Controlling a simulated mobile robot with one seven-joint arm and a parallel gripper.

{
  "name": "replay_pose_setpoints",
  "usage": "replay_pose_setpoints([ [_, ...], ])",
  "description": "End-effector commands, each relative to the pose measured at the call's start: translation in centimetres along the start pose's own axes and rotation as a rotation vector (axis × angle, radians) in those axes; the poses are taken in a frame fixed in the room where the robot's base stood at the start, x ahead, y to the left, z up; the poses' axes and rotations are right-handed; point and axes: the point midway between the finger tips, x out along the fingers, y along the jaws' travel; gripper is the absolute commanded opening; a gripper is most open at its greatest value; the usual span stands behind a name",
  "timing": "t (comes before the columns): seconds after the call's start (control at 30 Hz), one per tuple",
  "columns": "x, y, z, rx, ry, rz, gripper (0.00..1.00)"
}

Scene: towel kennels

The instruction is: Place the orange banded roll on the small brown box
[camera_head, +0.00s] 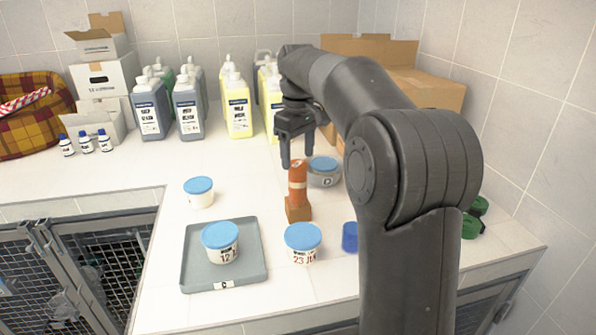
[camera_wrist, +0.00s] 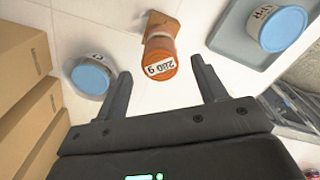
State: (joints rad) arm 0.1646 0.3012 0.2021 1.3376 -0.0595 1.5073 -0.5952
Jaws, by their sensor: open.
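The orange banded roll (camera_head: 297,184) stands on end on the small brown box (camera_head: 298,210) in the middle of the counter. A paler band runs round its middle. In the wrist view the roll (camera_wrist: 159,52) shows its labelled end, with part of the box (camera_wrist: 163,20) behind it. My gripper (camera_head: 298,161) is open and empty at the roll's upper end. In the wrist view its fingers (camera_wrist: 160,68) lie on either side of the roll, with gaps on both sides. The roll's contact with the box is partly hidden in the wrist view.
Blue-lidded tubs stand close around the box: one on a grey tray (camera_head: 252,281), one at front (camera_head: 303,243), one at left (camera_head: 199,193), one behind (camera_head: 324,172). A blue item (camera_head: 350,237) is at right. Bottles (camera_head: 238,106) and cartons (camera_head: 425,90) line the back.

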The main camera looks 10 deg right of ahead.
Motion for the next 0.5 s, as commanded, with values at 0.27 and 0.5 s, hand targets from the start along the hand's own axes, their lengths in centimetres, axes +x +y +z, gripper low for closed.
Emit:
replay_pose_setpoints([
  [0.27,-3.9,0.0,-0.1,-0.001,0.000,0.000,0.65],
  [0.5,-4.6,-0.2,0.1,0.002,0.001,0.002,0.65],
])
